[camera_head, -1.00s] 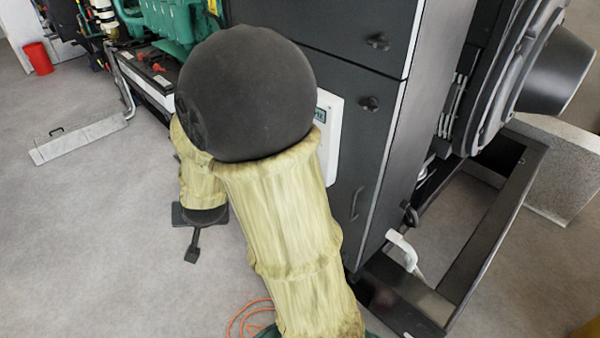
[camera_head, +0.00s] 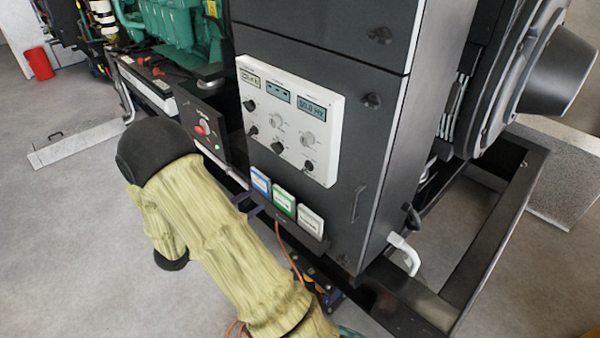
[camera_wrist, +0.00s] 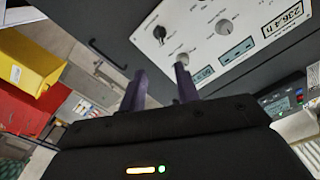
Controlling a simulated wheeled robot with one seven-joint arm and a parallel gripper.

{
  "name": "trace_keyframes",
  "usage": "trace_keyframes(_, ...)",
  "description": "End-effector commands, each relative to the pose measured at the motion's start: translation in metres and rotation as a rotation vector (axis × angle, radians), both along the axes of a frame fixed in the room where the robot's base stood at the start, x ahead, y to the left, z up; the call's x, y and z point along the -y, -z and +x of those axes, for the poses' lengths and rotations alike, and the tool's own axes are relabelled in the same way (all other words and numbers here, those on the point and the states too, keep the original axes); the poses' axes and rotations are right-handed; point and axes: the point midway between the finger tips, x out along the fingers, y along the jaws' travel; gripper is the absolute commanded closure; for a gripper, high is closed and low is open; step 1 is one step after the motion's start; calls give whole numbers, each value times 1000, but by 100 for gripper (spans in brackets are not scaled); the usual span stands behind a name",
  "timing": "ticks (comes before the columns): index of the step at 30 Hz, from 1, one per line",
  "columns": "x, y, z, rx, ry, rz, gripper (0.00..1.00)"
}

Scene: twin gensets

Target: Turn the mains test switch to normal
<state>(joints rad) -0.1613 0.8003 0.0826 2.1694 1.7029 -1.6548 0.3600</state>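A white control panel (camera_head: 292,165) with displays and several knobs is on the front of the dark cabinet. Black knobs, such as the one at the lower right (camera_head: 308,166), and silver ones show. The labels are too small to read, so I cannot tell which is the mains test switch. The wrist view shows part of the panel tilted, with a black knob (camera_wrist: 160,33) and a silver knob (camera_wrist: 224,27). My gripper (camera_wrist: 160,78) is open and empty, its purple fingers apart below the panel's knobs. In the head view it (camera_head: 248,202) is low, left of the coloured cards.
A black box with a red switch (camera_head: 200,130) stands left of the panel. Blue, green and white cards (camera_head: 284,201) sit in a holder below it. The cabinet door handle (camera_head: 357,203) is to the right. Yellow (camera_wrist: 25,65) and red bins show in the wrist view.

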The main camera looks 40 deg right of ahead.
Motion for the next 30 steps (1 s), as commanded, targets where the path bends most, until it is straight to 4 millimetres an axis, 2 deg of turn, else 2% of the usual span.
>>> trace_keyframes(8, 1, -1, 0, 0, 0, 1, 68)
trace_keyframes(14, 14, -2, 1, -1, 2, 0, 68)
trace_keyframes(30, 105, -2, 7, -1, 3, 1, 68)
